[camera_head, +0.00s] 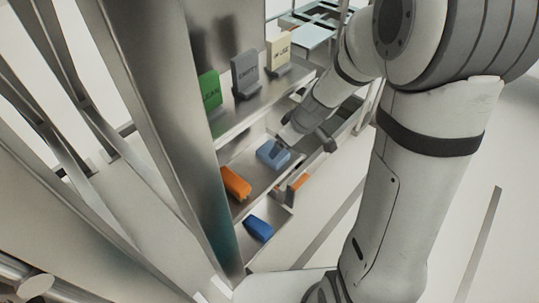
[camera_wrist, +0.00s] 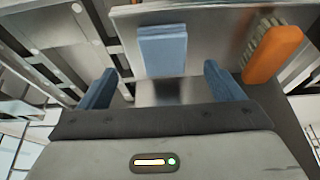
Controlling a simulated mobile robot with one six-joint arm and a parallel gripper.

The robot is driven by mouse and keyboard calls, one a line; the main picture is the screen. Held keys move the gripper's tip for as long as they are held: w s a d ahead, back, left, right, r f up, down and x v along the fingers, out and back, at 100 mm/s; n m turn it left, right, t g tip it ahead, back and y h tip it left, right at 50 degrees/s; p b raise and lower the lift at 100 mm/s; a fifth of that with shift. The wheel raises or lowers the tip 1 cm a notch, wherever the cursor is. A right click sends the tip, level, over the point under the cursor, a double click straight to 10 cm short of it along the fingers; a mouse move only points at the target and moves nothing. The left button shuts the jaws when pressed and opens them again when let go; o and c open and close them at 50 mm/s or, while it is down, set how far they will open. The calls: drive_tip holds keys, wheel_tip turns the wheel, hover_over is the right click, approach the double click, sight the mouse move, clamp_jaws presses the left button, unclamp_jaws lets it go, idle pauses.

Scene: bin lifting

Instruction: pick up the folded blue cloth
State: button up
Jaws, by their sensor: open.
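The folded blue cloth (camera_head: 273,153) is a light-blue flat block on the middle metal shelf. In the wrist view the cloth (camera_wrist: 162,50) lies ahead of my gripper (camera_wrist: 160,78), roughly centred between its two blue fingers. My gripper is open and nothing is between the fingers. In the head view my gripper (camera_head: 290,140) is at the cloth's upper right, and it partly hides the cloth's far side. A small gap seems to remain between the fingertips and the cloth, but touching cannot be ruled out in the head view.
An orange brush (camera_head: 235,184) lies left of the cloth; it shows right of it in the wrist view (camera_wrist: 272,53). A dark-blue object (camera_head: 259,228) lies lower. Green (camera_head: 209,91), grey (camera_head: 245,75) and cream (camera_head: 278,53) upright items stand on the shelf above.

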drive_tip(key=b+x, duration=0.2)
drive_tip(key=x, duration=0.5)
drive_tip(key=shift+s+a+b, duration=0.15)
drive_tip(key=shift+a+b, duration=0.05)
drive_tip(key=shift+b, duration=0.15)
drive_tip(key=shift+c, duration=0.5)
drive_tip(key=c, duration=1)
drive_tip(key=shift+o, duration=0.2)
drive_tip(key=shift+r, duration=0.15)
drive_tip(key=shift+r+p, duration=0.3)
drive_tip(key=shift+p, duration=0.05)
drive_tip(key=s+d+b, duration=0.8)
drive_tip(key=s+d, duration=0.4)
drive_tip(key=s, duration=0.1)
drive_tip(key=shift+d+r, duration=0.35)
